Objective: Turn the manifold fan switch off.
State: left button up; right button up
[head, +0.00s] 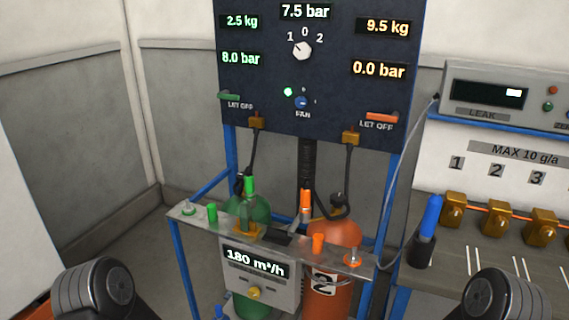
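The fan switch (301,102) is a small blue knob above the "FAN" label, low in the middle of the dark manifold panel (260,75). Small marks stand above it and to its right. The way its pointer faces is too small to tell. A green lamp (288,92) glows just up and left of the knob. My left and right grippers are out of view. Only dark rounded links of my arms show at the bottom left and bottom right, well apart from the panel.
A white selector knob (301,50) sits higher on the panel. Green (228,96) and orange (381,117) let-off levers flank the fan switch. Below are a metal shelf (340,262), a green cylinder (249,212) and an orange cylinder (336,232). A bench with brass valves (497,212) is right.

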aim_at(301, 101)
jog(key=i+j, duration=0.2)
jog(key=j, duration=0.2)
jog(key=i+j, duration=0.2)
jog(key=j, duration=0.15)
jog(key=i+j, duration=0.2)
jog(key=j, duration=0.2)
jog(key=z, duration=1.4)
